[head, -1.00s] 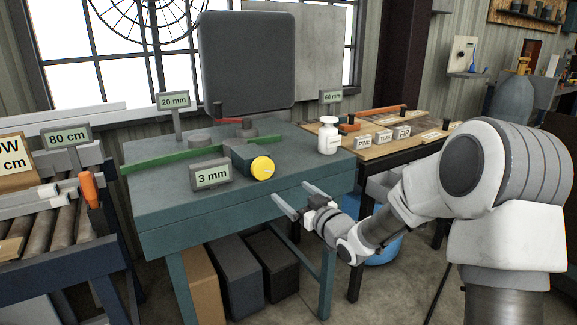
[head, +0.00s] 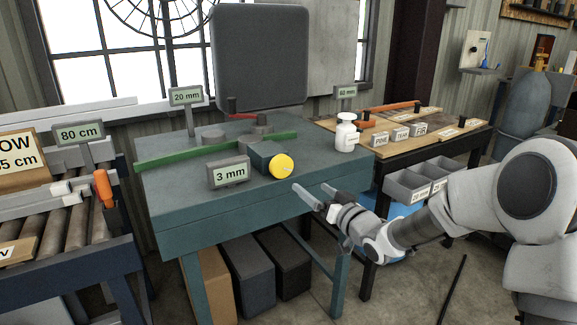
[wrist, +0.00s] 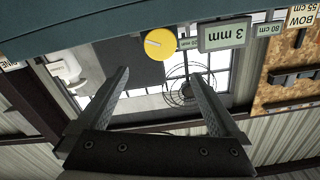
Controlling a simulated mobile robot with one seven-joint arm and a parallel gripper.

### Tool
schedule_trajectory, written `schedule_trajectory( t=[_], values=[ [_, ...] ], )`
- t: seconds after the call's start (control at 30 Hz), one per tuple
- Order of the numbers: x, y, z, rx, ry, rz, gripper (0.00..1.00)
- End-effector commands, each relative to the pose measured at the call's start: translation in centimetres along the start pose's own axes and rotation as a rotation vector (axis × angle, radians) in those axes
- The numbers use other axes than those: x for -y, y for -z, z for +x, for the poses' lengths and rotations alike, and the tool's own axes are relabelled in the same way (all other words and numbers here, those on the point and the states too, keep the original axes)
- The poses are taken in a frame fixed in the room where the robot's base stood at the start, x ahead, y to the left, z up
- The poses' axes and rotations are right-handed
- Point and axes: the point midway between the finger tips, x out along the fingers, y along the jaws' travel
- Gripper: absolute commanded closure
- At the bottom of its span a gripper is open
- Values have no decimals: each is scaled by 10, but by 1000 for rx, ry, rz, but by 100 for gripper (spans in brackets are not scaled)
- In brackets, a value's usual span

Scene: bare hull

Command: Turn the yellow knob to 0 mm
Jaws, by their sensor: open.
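The yellow knob (head: 281,166) sits on the front of a small dark block on the teal machine table (head: 215,200). A display reading "3 mm" (head: 229,173) stands just left of it. In the wrist view the picture is upside down, with the knob (wrist: 160,44) and its pale pointer line above the fingers and the display (wrist: 226,35) beside it. My gripper (head: 312,194) is open and empty, in front of the table edge, a little right of and below the knob and apart from it. In the wrist view my gripper (wrist: 162,97) shows both fingers spread wide.
A white bottle (head: 346,133) stands on the table right of the knob. A green bar (head: 200,152) lies behind the display. A "20 mm" sign (head: 186,97) and a "60 mm" sign (head: 345,91) stand further back. Space before the knob is clear.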

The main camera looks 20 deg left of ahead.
Motion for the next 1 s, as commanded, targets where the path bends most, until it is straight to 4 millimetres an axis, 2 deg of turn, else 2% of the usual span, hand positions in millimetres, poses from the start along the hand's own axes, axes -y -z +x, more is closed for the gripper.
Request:
schedule_trajectory(
  t=[0.6,1.0],
  values=[
    [0,-3,100,0,1,0,0],
    [0,-2,151,1,0,0,0]
  ],
)
